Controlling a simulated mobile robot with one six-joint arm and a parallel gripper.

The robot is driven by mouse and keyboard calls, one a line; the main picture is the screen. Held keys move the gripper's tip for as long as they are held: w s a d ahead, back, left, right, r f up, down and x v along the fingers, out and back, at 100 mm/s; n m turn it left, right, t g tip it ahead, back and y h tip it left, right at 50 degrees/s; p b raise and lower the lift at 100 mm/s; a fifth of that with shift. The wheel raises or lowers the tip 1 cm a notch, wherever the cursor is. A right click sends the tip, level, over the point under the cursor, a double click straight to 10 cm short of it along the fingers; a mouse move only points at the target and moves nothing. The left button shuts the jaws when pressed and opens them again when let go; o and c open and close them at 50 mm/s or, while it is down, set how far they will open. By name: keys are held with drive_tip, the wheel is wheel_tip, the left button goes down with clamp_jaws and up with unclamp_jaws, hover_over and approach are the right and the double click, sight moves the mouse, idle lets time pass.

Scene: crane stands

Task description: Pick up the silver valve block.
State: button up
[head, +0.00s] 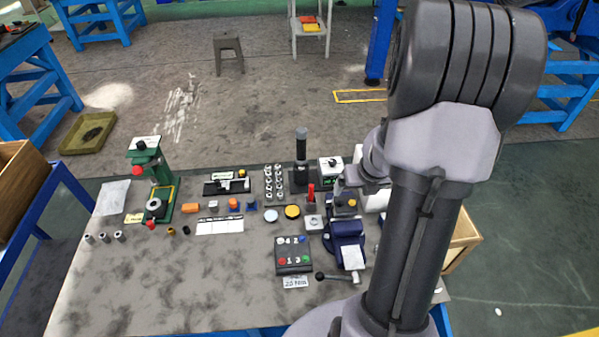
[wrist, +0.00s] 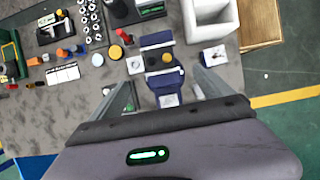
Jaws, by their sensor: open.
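A small silver block (head: 313,222) with a dark spot on top, which looks like the valve block, sits on the grey bench left of the dark blue vise (head: 346,229). In the head view my gripper (head: 350,187) is small and partly hidden by my arm.
A red-handled item (head: 311,192) stands just behind the block. Yellow (head: 292,211) and pale (head: 271,215) discs lie to its left. A dark button panel (head: 293,262) is in front. A white holder (wrist: 210,18) stands right of the vise. The bench's front left is clear.

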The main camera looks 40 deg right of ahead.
sight(346, 203)
drive_tip(key=b+x, duration=0.7)
drive_tip(key=x, duration=0.5)
drive_tip(key=shift+s+f+b, duration=0.1)
drive_tip(key=shift+f+b, duration=0.1)
drive_tip(key=shift+b, duration=0.15)
drive_tip(key=b+x, duration=0.3)
drive_tip(key=x, duration=0.2)
drive_tip(key=shift+a+f, duration=0.1)
drive_tip(key=shift+f, duration=0.25)
drive_tip(key=shift+r, duration=0.25)
drive_tip(key=shift+c, duration=0.2)
clamp_jaws()
